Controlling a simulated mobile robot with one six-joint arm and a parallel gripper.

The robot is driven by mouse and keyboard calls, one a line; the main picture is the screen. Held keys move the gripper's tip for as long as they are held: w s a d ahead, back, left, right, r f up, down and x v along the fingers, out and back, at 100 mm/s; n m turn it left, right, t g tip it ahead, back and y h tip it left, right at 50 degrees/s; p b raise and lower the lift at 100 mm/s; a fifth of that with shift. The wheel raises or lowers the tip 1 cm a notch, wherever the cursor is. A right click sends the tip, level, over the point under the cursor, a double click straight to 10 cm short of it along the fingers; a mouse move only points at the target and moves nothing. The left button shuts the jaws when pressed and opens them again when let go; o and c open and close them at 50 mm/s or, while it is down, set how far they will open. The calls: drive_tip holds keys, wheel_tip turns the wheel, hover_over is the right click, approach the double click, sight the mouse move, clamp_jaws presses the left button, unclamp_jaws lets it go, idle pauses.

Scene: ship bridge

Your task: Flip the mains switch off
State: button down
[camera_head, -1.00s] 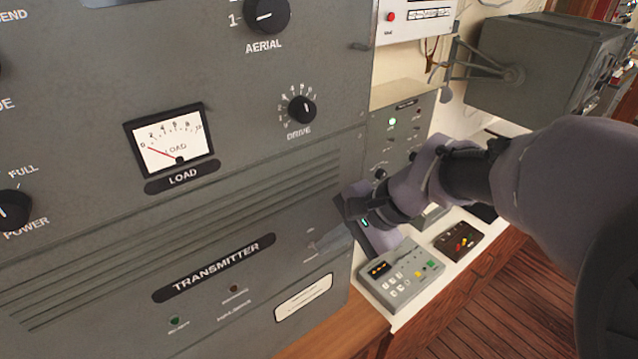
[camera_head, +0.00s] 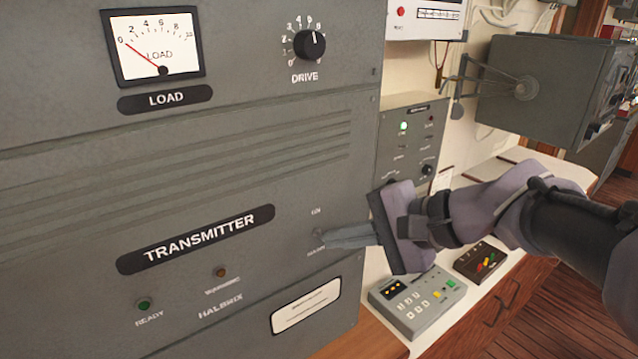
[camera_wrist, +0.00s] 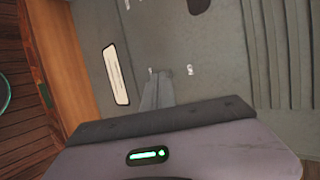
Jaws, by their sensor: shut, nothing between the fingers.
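The mains switch (camera_head: 318,231) is a small toggle on the lower right of the grey transmitter panel (camera_head: 60,235), between two small labels, the upper reading like ON and the lower like MAINS. My gripper (camera_head: 328,238) comes in from the right with its fingers shut and empty. Its tips overlap the switch area in the head view, so the lever's position and any contact are unclear. In the wrist view the shut fingers (camera_wrist: 157,88) point at the panel, near small white marks, and I cannot make out the lever.
The load meter (camera_head: 153,45) reads near zero. Below my gripper, a grey keypad box (camera_head: 418,300) and a dark box (camera_head: 481,262) stand on the white-topped counter. A grey cabinet (camera_head: 540,85) juts out behind.

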drive_tip(key=shift+r+p, duration=0.55)
drive_tip(key=shift+r, duration=0.2)
